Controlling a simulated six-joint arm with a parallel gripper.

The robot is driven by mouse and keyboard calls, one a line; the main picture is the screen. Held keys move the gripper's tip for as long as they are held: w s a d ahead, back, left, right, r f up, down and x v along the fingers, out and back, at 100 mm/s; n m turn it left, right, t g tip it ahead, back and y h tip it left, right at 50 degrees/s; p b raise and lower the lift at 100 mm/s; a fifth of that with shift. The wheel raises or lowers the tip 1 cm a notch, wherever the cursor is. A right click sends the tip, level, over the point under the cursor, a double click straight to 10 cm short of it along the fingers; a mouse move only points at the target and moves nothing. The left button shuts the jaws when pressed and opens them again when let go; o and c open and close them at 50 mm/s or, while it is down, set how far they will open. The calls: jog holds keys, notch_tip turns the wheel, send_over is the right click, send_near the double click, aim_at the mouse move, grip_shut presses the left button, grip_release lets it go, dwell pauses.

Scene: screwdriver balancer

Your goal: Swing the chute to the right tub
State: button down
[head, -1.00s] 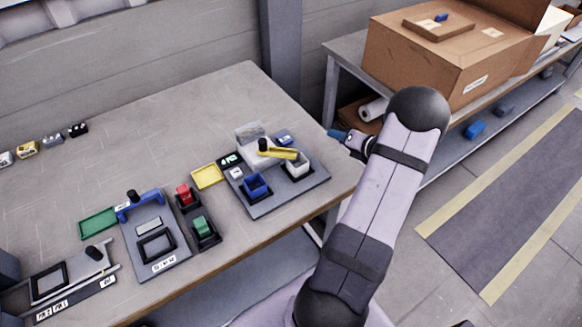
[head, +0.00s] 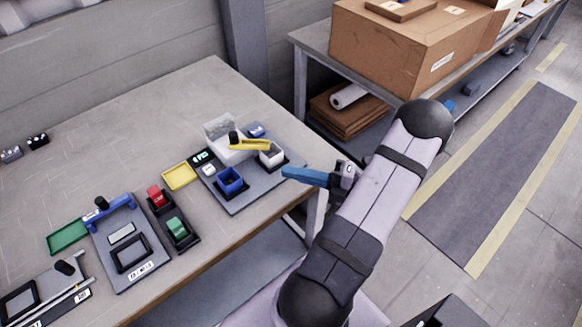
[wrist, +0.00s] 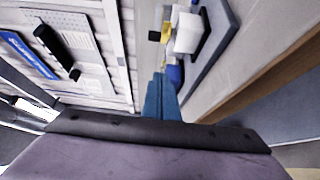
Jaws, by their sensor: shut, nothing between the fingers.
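The yellow chute (head: 252,145) extends right from a black knob (head: 234,138) on the balancer station. Its free end is at the white right tub (head: 270,156), apparently over its back edge. The blue left tub (head: 231,180) stands to the front left. My gripper (head: 285,172), with blue fingers, is shut and empty, just right of the white tub and apart from the chute in the picture. In the wrist view, the shut fingers (wrist: 160,78) point toward the station, with the white tub (wrist: 187,33) and part of the yellow chute (wrist: 165,33) beyond.
A clear bin (head: 221,131) stands behind the chute, and a small blue item (head: 256,131) lies beside it. The table's right edge is near my gripper.

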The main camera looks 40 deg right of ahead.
aim_at(257, 147)
jog(key=p+x, duration=0.2)
jog(key=x, duration=0.7)
jog(key=shift+r+p, duration=0.15)
jog(key=shift+p, duration=0.25)
jog(key=shift+w+d, duration=0.7)
jog(key=shift+d, duration=0.2)
jog(key=shift+w+d+p, duration=0.45)
jog(key=shift+w+d, duration=0.1)
jog(key=shift+w, duration=0.05)
jog(key=shift+d+f, duration=0.1)
jog(key=shift+f, duration=0.1)
jog(key=shift+w+d+f+b, duration=0.1)
jog(key=shift+w+d+b, duration=0.35)
jog(key=shift+b, duration=0.45)
jog(key=shift+d+r, duration=0.3)
jog(key=shift+r, duration=0.1)
jog(key=shift+s+a, duration=0.1)
